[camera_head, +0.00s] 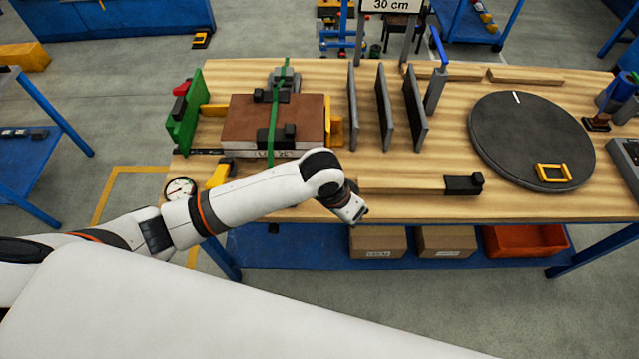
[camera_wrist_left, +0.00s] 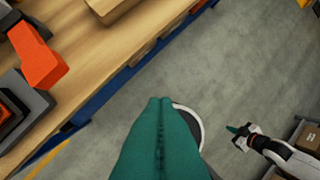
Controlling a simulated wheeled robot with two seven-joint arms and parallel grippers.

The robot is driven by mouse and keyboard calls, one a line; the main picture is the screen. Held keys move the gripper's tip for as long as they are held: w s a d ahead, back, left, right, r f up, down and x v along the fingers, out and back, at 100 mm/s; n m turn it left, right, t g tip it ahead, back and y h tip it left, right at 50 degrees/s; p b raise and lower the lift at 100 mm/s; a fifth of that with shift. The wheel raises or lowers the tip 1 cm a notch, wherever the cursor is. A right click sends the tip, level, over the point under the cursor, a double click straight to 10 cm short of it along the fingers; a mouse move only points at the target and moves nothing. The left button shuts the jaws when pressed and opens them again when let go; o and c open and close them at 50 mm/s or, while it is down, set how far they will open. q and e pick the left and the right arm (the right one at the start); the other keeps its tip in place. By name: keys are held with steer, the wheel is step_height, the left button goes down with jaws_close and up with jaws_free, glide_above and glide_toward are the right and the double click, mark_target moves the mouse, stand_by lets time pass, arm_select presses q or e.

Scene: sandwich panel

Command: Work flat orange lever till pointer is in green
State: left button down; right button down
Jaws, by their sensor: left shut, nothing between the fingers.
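An orange lever-like part (camera_wrist_left: 38,52) on a grey base also shows at the upper left of the left wrist view. A round white gauge (camera_head: 180,189) is just left of the lever; its pointer and coloured zones are too small to read. My left gripper (camera_wrist_left: 160,100) is shut and empty, its teal fingers together, apart from the orange part. In the head view its fingers are hidden below the wrist, right of the lever. My right gripper (camera_wrist_left: 236,129) seems to show small at the right; its opening is unclear.
A brown-topped panel stack (camera_head: 270,118) with a green strap (camera_head: 274,145) lies behind the lever. Upright grey plates (camera_head: 384,105) and a dark round turntable (camera_head: 530,140) stand farther right. Cardboard boxes (camera_head: 378,242) sit on the lower shelf. Open floor lies in front.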

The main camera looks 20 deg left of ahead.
arm_select(q)
steer(key=w+a+n+y, duration=0.1)
steer(key=w+a, duration=0.2)
steer(key=w+a+n+y, duration=0.1)
steer(key=w+a, duration=0.2)
steer(key=w+a+n, duration=0.1)
steer(key=w+a, duration=0.2)
steer(key=a, duration=0.1)
steer(key=shift+w+r+y, duration=0.3)
steer(key=shift+r+y, duration=0.1)
